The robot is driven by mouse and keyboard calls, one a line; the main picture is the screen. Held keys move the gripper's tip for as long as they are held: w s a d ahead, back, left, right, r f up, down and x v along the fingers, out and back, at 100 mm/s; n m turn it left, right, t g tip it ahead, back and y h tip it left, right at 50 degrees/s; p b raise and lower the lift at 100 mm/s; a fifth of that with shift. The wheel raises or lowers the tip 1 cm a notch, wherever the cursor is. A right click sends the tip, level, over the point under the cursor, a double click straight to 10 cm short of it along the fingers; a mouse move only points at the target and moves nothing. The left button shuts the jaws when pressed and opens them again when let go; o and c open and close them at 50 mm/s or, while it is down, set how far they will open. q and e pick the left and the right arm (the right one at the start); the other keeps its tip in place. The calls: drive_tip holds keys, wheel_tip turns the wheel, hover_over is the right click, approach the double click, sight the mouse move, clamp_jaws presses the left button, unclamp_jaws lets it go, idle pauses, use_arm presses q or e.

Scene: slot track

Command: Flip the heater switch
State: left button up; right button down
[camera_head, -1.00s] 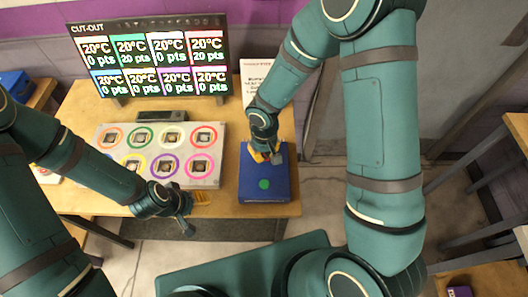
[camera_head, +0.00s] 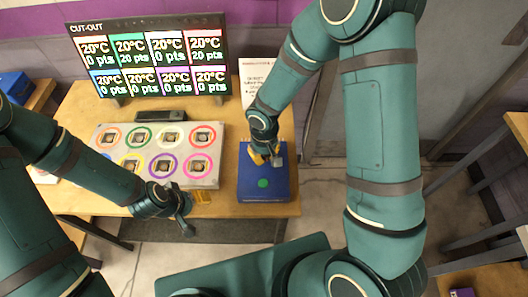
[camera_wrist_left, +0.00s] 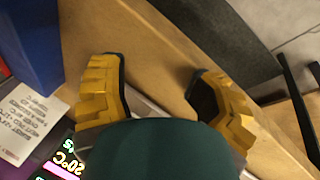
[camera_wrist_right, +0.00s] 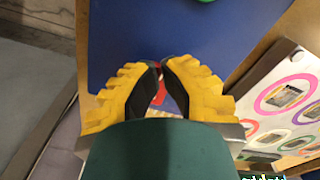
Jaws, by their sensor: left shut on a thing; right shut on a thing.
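The blue box (camera_head: 265,190) with a green dot (camera_head: 263,183) lies on the right part of the table. My right gripper (camera_head: 266,156) is over its far part. In the right wrist view the gripper (camera_wrist_right: 163,72) is shut, its dark fingertips together around a small red part (camera_wrist_right: 158,94) at the box's edge. This part looks like the switch, mostly hidden by the fingers. My left gripper (camera_head: 203,197) is at the table's front edge. In the left wrist view its fingers (camera_wrist_left: 158,72) stand apart, with bare wood between them and no held thing visible.
A white panel (camera_head: 150,179) with several coloured rings lies left of the box. A screen (camera_head: 150,58) with temperatures and points stands behind it. A dark bar (camera_head: 160,116) lies between them. A paper sign (camera_head: 254,80) stands at the back right.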

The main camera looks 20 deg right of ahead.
sight(263, 156)
use_arm(q)
drive_tip(key=shift+s+a+f, duration=0.15)
drive_tip(key=shift+s+f, duration=0.05)
drive_tip(key=shift+f, duration=0.35)
use_arm(e)
drive_tip(key=shift+f, duration=0.1)
use_arm(q)
drive_tip(key=shift+w+a+r+p, duration=0.1)
drive_tip(key=shift+r+p, duration=0.5)
drive_tip(key=shift+p, duration=0.3)
use_arm(e)
drive_tip(key=shift+w+r, duration=0.2)
drive_tip(key=shift+r, duration=0.9)
use_arm(q)
drive_tip(key=shift+w+r+p, duration=0.15)
drive_tip(key=shift+r+p, duration=0.4)
drive_tip(key=shift+p, duration=0.1)
use_arm(e)
drive_tip(key=shift+w+r, duration=0.2)
drive_tip(key=shift+r, duration=0.7)
use_arm(q)
drive_tip(key=shift+r+p, duration=0.9)
drive_tip(key=shift+r, duration=0.1)
use_arm(e)
drive_tip(key=shift+r, duration=1.45)
use_arm(q)
drive_tip(key=shift+s, duration=0.2)
use_arm(e)
drive_tip(key=shift+s+f, duration=0.1)
drive_tip(key=shift+s, duration=0.05)
